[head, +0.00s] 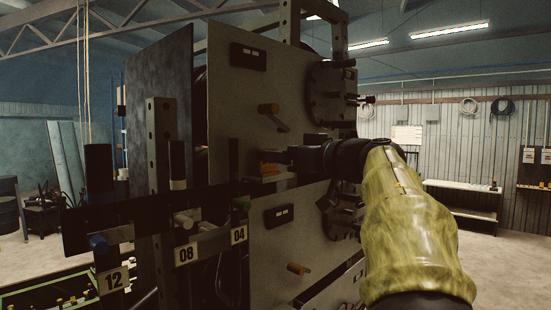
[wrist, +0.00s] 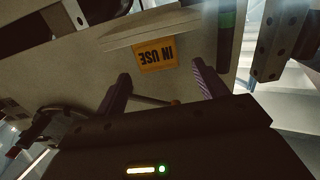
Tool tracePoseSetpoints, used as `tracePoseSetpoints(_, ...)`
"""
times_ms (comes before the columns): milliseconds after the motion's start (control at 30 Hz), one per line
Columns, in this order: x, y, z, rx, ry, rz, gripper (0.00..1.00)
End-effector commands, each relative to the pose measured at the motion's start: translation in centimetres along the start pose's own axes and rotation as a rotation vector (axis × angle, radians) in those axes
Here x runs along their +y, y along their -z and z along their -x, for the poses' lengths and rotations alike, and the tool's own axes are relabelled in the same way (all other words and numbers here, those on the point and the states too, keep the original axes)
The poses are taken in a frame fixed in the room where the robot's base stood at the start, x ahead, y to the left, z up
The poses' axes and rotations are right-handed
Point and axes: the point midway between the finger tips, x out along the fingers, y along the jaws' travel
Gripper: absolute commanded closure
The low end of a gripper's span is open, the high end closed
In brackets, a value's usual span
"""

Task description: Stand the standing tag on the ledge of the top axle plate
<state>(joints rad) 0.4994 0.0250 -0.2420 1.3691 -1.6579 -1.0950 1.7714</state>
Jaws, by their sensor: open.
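The standing tag (wrist: 168,50) is a small orange-yellow card lettered "IN USE", upside down in the wrist view. Its lower edge meets the pale ledge (wrist: 150,28), and it appears to stand upright there. In the head view a small orange patch, likely the tag (head: 268,169), shows at the ledge on the top axle plate (head: 235,105), a large pale panel. My gripper (wrist: 163,84) is open, its two purple-grey fingers wide apart and empty. The tag lies beyond the fingertips, apart from them. In the head view my gripper (head: 290,158) is dark and partly hides the plate.
An orange-tipped handle (head: 268,108) sticks out above the ledge. A second pale plate (head: 285,235) with a similar handle (head: 298,268) is below. A dark crossbar with numbered tags, including 08 (head: 186,254), stands at the left. Bolted hubs (head: 328,92) line the right edge.

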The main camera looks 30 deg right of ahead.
Motion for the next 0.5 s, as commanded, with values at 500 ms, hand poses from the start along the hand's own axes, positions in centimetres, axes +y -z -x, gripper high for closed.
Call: tracePoseSetpoints(500, 0.0, -0.1, 9.0, 0.001, -0.001, 0.001, 0.28)
